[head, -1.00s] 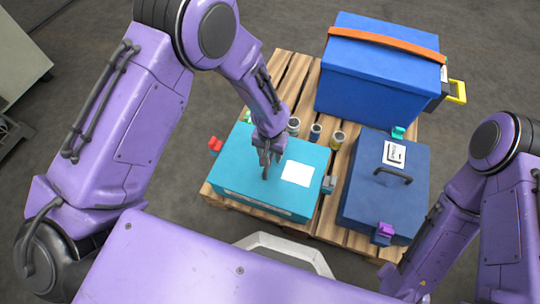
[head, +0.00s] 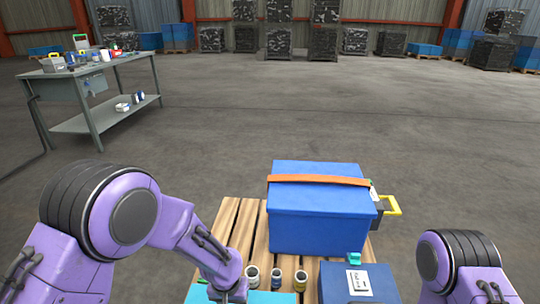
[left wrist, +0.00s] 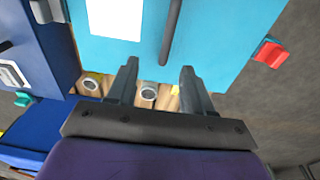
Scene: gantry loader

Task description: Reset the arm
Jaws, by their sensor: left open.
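My left gripper (left wrist: 157,85) is open and empty in the left wrist view. Its fingers point over the edge of a turquoise case (left wrist: 215,30) with a dark handle (left wrist: 172,30) and a white label (left wrist: 115,18). I cannot tell how high the gripper is above the case. My left fingertips are out of that view. My right arm shows at the lower right, but its gripper is out of view.
A large blue box (head: 318,215) with an orange strap and a dark blue case (head: 385,285) stand on the pallet. Several small cans (head: 276,278) stand behind the turquoise case. A workbench (head: 95,85) stands at the back left. The floor between is clear.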

